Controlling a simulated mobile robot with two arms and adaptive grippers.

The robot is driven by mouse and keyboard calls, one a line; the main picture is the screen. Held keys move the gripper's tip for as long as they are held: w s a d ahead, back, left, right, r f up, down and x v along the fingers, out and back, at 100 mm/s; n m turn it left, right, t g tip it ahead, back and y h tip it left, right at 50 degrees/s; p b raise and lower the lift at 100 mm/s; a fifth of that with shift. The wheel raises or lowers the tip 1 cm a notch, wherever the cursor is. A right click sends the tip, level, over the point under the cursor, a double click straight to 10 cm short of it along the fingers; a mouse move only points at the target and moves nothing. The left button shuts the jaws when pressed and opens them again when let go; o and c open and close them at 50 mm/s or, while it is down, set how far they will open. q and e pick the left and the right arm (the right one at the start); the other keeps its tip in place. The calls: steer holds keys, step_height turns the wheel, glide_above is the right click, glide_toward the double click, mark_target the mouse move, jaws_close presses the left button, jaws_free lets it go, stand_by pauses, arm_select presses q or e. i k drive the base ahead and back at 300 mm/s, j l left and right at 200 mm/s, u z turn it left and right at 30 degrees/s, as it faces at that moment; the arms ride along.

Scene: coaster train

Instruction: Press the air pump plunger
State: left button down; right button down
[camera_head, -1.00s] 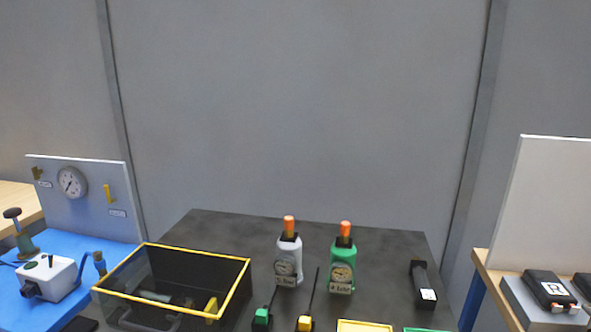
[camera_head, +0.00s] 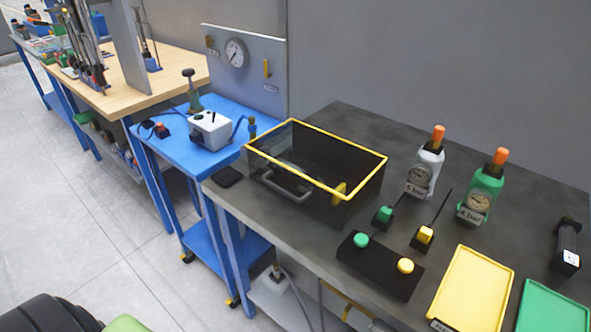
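The air pump appears to be the small dark green device (camera_head: 194,104) at the back left of the blue table (camera_head: 165,148). A plunger with a dark round knob (camera_head: 188,73) stands up from it. A grey-white box (camera_head: 211,130) with a black lever on top sits just in front of it, to the right. A dark hose runs near the pump's base. Neither of my grippers is in view, and nothing touches the knob.
A yellow-rimmed clear bin (camera_head: 316,160) stands on the dark table (camera_head: 375,135), right of the blue table. A gauge panel (camera_head: 253,65) rises behind the blue table. A wooden bench (camera_head: 150,88) stands to the left. Open grey floor (camera_head: 110,235) lies in front.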

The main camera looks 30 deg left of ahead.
mark_target(188, 73)
steer(key=i+j+z, duration=0.1)
steer(key=j, duration=0.85)
steer(key=i+j, duration=0.1)
steer(key=j, duration=0.85)
steer(key=j+z, duration=0.15)
steer(key=j, duration=0.8)
steer(key=i, duration=0.05)
